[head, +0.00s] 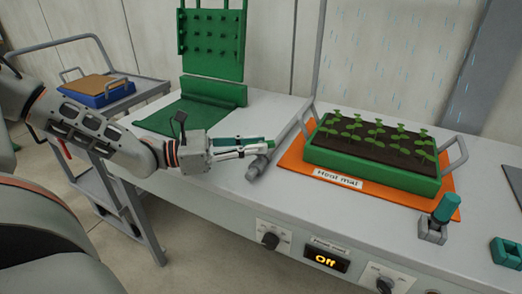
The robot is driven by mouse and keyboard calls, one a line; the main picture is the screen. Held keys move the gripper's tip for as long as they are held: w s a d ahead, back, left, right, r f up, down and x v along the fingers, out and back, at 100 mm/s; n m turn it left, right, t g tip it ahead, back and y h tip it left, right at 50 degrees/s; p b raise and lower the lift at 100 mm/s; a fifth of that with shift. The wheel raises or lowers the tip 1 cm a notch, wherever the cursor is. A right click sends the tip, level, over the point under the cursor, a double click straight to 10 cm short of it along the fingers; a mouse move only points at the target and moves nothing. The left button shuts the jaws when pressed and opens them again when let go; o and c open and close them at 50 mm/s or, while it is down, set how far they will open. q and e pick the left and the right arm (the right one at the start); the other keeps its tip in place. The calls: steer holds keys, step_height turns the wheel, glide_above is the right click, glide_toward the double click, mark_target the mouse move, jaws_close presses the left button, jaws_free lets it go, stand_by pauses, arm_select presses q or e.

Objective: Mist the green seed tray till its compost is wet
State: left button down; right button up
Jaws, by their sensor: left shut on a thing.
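The green seed tray (373,171) stands at the right of the bench, with rows of seedlings in dark brown compost (365,147) and a grey handle at each end. It rests on an orange mat labelled "Heat mat" (292,162). My left gripper (268,148) is left of the tray, its fingers shut at a grey bar (284,141) with a thick round end. The fingers partly hide the contact. Light-blue dashes, like droplets, show at the upper right, behind the tray. My right gripper is not in view.
A teal-topped piece in a grey holder (433,231) stands at the mat's front right corner. A green hinged frame (215,93) stands at the back. A trolley (92,62) carries a blue tray.

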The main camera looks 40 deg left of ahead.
arm_select(q)
steer(key=shift+f+m+g+h+b, duration=0.4)
steer(key=shift+f+g+b, duration=0.1)
steer(key=shift+f, duration=0.05)
steer(key=shift+w+r+m+g+h+b, duration=0.1)
steer(key=shift+r+m+g+h+b, duration=0.1)
steer(key=shift+m+g+h+b, duration=0.45)
steer(key=shift+w+a+r+m+g+h+b, duration=0.15)
steer(key=shift+m+g+h+b, duration=0.25)
steer(key=shift+m+g+h, duration=0.25)
steer(key=m+g+h, duration=0.1)
steer(key=m+g+b, duration=0.1)
steer(key=g, duration=0.1)
steer(key=shift+w+a+g+h, duration=0.1)
steer(key=shift+w+g+h, duration=0.05)
steer(key=shift+g+h, duration=0.2)
steer(key=shift+m+g+h+b, duration=0.35)
steer(key=shift+m+g+b, duration=0.15)
steer(key=shift+m, duration=0.2)
steer(key=shift+g, duration=0.35)
steer(key=shift+r+m+g, duration=0.25)
steer(key=shift+m+g, duration=0.25)
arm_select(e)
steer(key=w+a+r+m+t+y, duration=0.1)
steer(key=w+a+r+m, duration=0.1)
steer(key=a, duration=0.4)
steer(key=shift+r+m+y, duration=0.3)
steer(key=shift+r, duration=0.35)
